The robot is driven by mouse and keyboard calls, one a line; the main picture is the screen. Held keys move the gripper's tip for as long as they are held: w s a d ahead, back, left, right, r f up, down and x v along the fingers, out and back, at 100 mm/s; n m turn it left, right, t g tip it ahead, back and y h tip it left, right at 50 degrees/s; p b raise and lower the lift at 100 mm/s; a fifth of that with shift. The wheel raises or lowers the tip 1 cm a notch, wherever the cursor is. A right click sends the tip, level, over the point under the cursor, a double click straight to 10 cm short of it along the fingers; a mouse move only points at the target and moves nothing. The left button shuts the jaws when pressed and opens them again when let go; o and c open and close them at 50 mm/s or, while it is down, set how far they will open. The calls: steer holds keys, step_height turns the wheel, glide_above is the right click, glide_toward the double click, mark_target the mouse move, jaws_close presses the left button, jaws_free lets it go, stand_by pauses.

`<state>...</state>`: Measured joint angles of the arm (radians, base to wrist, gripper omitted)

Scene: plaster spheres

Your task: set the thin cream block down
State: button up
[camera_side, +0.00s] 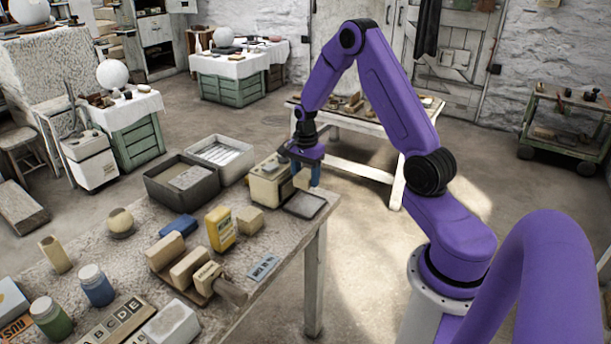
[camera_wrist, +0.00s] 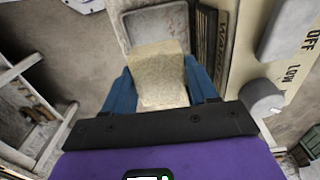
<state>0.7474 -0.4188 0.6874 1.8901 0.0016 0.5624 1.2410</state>
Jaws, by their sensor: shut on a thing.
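The thin cream block (camera_wrist: 158,76) is between the two blue fingers of my gripper (camera_wrist: 160,92) in the wrist view. In the side view my gripper (camera_side: 306,172) points down at the far right end of the table, and a small pale part of the block (camera_side: 301,179) shows between the fingers. A shallow grey tray (camera_side: 305,205) with a dark rim lies just below and in front of it. In the wrist view the block overlaps the tray (camera_wrist: 155,28). I cannot tell whether the block's underside touches anything.
A cream appliance (camera_side: 268,186) stands close to my gripper on the left; its OFF and LOW markings show in the wrist view. A dark open bin (camera_side: 182,182) is further left. A yellow container (camera_side: 220,228) and several blocks are nearer. The table edge (camera_side: 318,222) is close on the right.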

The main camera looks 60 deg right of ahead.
glide_above(305, 205)
steer(key=shift+d+f, duration=0.1)
steer(key=shift+f, duration=2.65)
steer(key=shift+f, duration=1.2)
steer(key=o, duration=1.3)
steer(key=shift+r, duration=0.1)
steer(key=shift+r, duration=1.9)
